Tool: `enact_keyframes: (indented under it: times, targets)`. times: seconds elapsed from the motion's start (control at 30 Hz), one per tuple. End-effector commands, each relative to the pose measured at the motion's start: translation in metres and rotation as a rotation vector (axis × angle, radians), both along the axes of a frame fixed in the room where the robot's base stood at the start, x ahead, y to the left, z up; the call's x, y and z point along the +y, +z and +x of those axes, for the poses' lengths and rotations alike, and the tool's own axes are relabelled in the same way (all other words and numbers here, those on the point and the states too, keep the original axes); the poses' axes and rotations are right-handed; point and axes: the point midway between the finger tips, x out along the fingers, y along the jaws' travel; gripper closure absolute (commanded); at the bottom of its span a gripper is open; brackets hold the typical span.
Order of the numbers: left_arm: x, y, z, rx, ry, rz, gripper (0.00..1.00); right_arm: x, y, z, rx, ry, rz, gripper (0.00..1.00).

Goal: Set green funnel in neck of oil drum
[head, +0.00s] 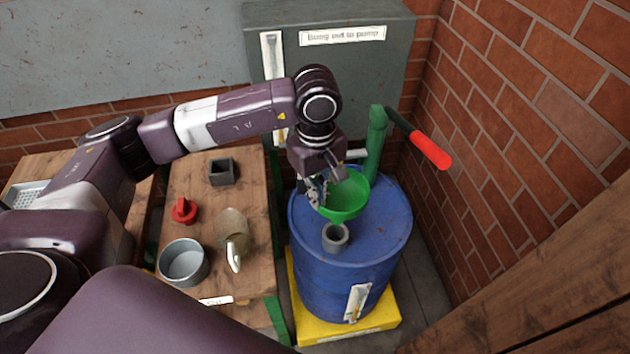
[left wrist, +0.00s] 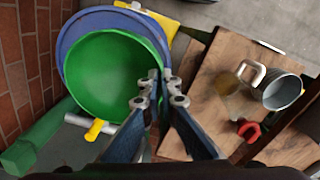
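The green funnel (head: 346,197) is held by my left gripper (head: 322,196) over the top of the blue oil drum (head: 345,276). The drum's grey open neck (head: 335,237) stands on the drum's near side. The funnel's spout is hidden. Part of the blue drum (left wrist: 82,27) shows behind the funnel. My right gripper is not in view.
A green pump post (head: 376,145) with a red-handled lever (head: 430,150) stands behind the drum. The drum stands on a yellow base (head: 350,325). The wooden table (head: 205,165) at left holds a metal pot (head: 183,263), a jug (head: 233,229), a red part (head: 184,210) and a dark box (head: 222,172). A brick wall (head: 530,110) is at right.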

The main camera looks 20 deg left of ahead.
Motion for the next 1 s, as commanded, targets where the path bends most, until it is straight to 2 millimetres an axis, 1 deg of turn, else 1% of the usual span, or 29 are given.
enact_keyframes:
  times: [0.1, 0.27, 0.5, 0.6, 0.7, 1.0]
  targets:
    - [0.000, -0.005, -0.001, 0.000, -0.002, 0.000, 1.00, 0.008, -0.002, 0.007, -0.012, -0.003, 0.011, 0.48]
    - [0.000, -0.017, 0.000, 0.001, -0.001, -0.001, 1.00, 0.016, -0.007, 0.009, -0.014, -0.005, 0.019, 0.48]
    - [0.000, -0.040, -0.001, 0.001, 0.000, -0.001, 1.00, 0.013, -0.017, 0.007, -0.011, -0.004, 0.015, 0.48]
    - [0.000, -0.047, 0.000, 0.000, 0.000, -0.001, 1.00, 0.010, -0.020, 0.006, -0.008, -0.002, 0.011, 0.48]
    - [0.000, -0.050, 0.000, 0.000, 0.000, -0.001, 1.00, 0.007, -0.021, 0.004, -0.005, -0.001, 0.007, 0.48]
    - [0.000, -0.050, 0.000, -0.001, 0.000, -0.001, 1.00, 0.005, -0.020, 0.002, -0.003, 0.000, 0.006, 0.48]
